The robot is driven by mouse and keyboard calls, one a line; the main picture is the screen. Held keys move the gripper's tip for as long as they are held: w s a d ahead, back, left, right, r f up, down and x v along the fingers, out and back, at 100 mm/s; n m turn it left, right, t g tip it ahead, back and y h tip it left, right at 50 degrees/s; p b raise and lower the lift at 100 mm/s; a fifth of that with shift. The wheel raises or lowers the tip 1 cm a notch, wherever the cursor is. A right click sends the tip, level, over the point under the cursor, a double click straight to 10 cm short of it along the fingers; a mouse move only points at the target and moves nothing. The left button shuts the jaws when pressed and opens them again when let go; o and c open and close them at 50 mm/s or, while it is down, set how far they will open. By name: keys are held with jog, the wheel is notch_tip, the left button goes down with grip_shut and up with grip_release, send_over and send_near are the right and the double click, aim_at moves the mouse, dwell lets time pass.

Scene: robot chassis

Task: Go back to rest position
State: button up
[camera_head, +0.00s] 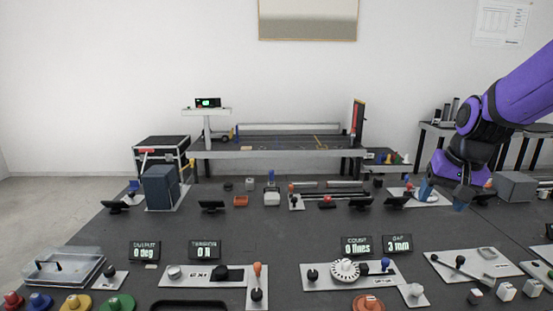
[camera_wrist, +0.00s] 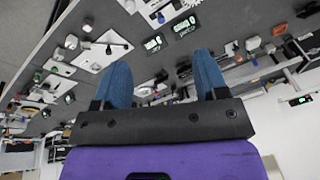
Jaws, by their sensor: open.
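My gripper (camera_head: 442,193) is at the right of the head view, above the dark table (camera_head: 240,222), at the end of my purple arm. Its blue fingers also show in the wrist view (camera_wrist: 160,80), spread apart with nothing between them. The table and its devices lie beyond the fingers there. In the head view a light plate with a small blue part is partly hidden behind the fingers.
Several panels with knobs line the table front, including one with a white gear (camera_head: 345,270). Small displays (camera_head: 145,251) stand behind them. A dark grey block (camera_head: 160,188) stands at left and a grey box (camera_head: 515,187) at right. The middle of the table is mostly clear.

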jog(key=s+a+r+n+t, duration=0.1)
jog(key=s+a+r+n, duration=0.1)
jog(key=s, duration=0.8)
jog(key=s+a+r+n+t, duration=0.1)
jog(key=s+r, duration=0.4)
jog(key=s, duration=0.5)
jog(key=shift+s+a+r+n+h, duration=0.25)
jog(key=shift+s+a+n+h, duration=0.15)
jog(key=shift+a, duration=0.2)
jog(key=shift+w, duration=0.1)
dwell(0.4)
